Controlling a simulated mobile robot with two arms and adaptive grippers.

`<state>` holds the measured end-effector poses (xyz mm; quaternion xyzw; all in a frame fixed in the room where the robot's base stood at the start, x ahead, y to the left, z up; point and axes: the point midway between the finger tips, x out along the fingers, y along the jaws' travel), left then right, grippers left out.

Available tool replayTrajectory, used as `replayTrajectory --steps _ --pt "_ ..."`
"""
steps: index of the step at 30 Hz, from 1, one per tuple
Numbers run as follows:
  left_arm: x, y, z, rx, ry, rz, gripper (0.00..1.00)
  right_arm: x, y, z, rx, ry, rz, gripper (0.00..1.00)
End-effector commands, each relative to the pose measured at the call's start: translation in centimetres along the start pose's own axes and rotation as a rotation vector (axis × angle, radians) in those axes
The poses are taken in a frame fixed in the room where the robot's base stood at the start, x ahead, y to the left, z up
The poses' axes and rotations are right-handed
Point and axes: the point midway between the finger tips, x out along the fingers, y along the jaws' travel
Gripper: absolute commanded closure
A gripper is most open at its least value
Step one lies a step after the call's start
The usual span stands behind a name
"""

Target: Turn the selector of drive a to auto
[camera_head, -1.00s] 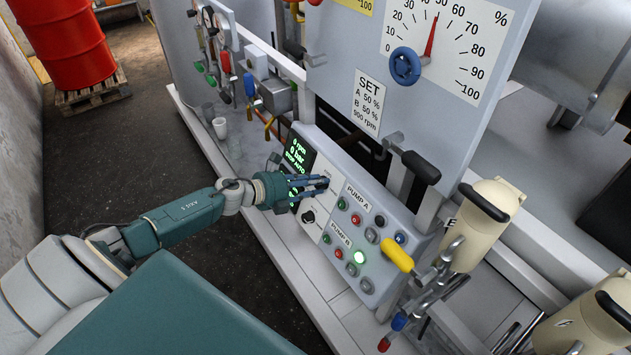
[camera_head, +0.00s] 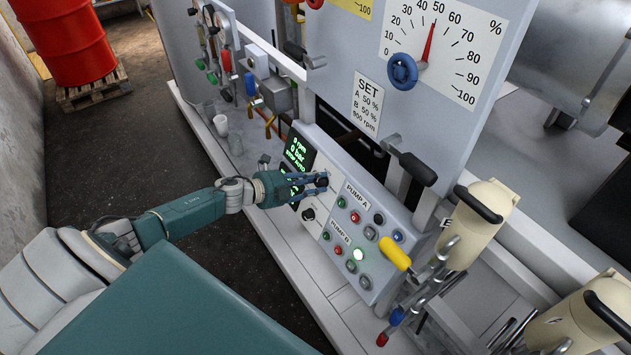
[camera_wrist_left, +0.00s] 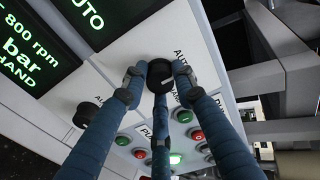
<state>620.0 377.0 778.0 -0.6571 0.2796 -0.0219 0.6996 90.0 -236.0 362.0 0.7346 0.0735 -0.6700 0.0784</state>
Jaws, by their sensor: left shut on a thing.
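My left gripper (camera_head: 322,182) reaches in from the left to the sloping grey control panel (camera_head: 372,225). In the left wrist view its blue fingers are closed around a round black selector knob (camera_wrist_left: 160,72) on the panel's white upper part. An AUTO label stands beside this knob, partly covered by a finger. My right gripper is not in view.
A dark display (camera_head: 298,152) with green text adjoins the selectors. Red, green and black buttons (camera_head: 355,217) sit close to the right, labelled PUMP A and PUMP B; one glows green. A yellow-handled lever (camera_head: 396,254) and cream canisters (camera_head: 482,222) stand further right.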

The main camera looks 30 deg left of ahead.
Motion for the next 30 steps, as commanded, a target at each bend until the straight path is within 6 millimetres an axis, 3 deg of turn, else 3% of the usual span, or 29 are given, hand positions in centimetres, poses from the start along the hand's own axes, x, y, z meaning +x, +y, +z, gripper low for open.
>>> replayTrajectory --steps 1,15,16,18,30 --pt "-0.09 -0.60 0.75 -0.009 -0.014 -0.007 0.99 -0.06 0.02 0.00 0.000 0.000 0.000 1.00" --pt "-0.10 -0.55 0.79 -0.019 -0.015 -0.007 0.99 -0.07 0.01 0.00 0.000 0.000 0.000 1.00" --pt "-0.11 -0.55 0.80 -0.019 -0.015 -0.007 0.67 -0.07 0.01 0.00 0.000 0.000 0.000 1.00" --pt "-0.11 -0.54 0.78 -0.018 -0.014 -0.007 0.54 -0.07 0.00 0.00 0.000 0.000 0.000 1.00" --pt "-0.83 -0.06 0.31 -0.018 -0.005 -0.001 0.54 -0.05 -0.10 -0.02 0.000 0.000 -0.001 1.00"
